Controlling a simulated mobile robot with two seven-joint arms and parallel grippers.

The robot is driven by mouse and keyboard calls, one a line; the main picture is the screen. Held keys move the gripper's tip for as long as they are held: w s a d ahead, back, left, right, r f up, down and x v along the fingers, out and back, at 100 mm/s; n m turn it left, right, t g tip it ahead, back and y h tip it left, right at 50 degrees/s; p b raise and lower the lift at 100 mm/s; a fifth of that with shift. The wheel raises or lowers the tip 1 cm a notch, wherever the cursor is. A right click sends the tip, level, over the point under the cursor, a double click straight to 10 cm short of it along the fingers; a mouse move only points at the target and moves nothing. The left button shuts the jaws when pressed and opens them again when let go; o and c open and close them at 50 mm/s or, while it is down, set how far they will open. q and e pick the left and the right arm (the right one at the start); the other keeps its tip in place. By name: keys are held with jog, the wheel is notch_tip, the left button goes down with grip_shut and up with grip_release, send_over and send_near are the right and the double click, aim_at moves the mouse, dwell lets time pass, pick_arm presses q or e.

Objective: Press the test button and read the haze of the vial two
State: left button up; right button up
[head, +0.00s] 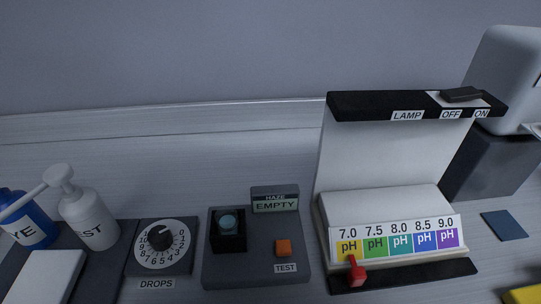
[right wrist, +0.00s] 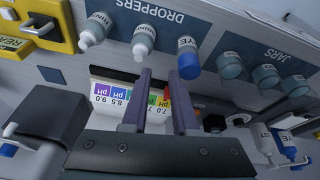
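The haze meter (head: 250,262) is a dark grey box in the middle of the head view. Its small display (head: 275,204) reads "HAZE EMPTY". The orange test button (head: 283,247) is on its right side, above a "TEST" label. A round teal top (head: 228,222) shows in the black socket (head: 229,243) at its left; I cannot tell whether this is vial two. My right gripper (right wrist: 160,72) shows only in the right wrist view, its two dark fingers apart with nothing between them. My left gripper is in neither view.
A drops dial (head: 164,243) and a white test bottle (head: 91,219) stand left. The lamp stand (head: 372,160) with a pH colour strip (head: 400,242) and red slider (head: 356,272) is right.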

grip_shut()
dwell(1.1)
